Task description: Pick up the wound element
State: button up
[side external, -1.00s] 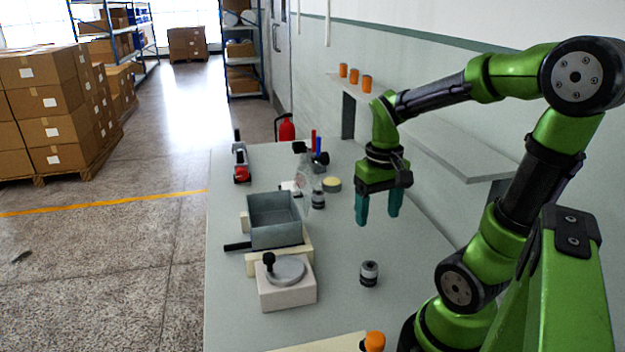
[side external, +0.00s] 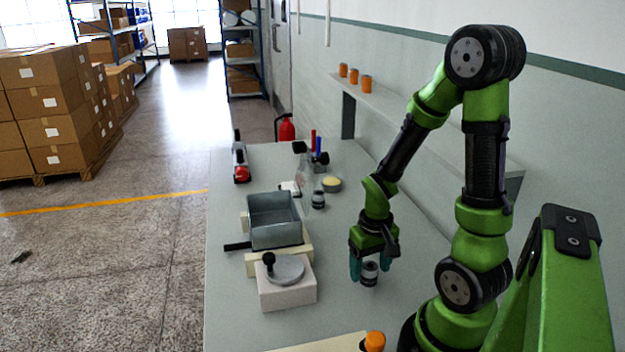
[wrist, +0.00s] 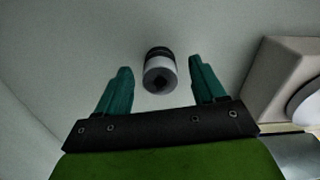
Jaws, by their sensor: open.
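The wound element looks to be the small cylinder (side external: 369,274) with dark ends and a pale middle, standing upright on the grey table near my arm's base. In the wrist view this cylinder (wrist: 160,72) shows between and a little beyond my fingertips, with a dark hole in its top. My gripper (side external: 370,272) is open, pointing down, with its teal fingers close around the cylinder. In the wrist view my gripper (wrist: 160,82) has clear gaps on both sides of it. A similar cylinder (side external: 318,200) stands farther back on the table.
A pale block with a round plate and black knob (side external: 286,285) stands left of my gripper. A grey open bin (side external: 275,235) sits behind it. An orange knob (side external: 375,341) is at the front. The table right of the bin is mostly clear.

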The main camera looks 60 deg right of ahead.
jog(key=shift+f, duration=0.5)
jog(key=c, duration=1.1)
jog(key=shift+c, duration=0.2)
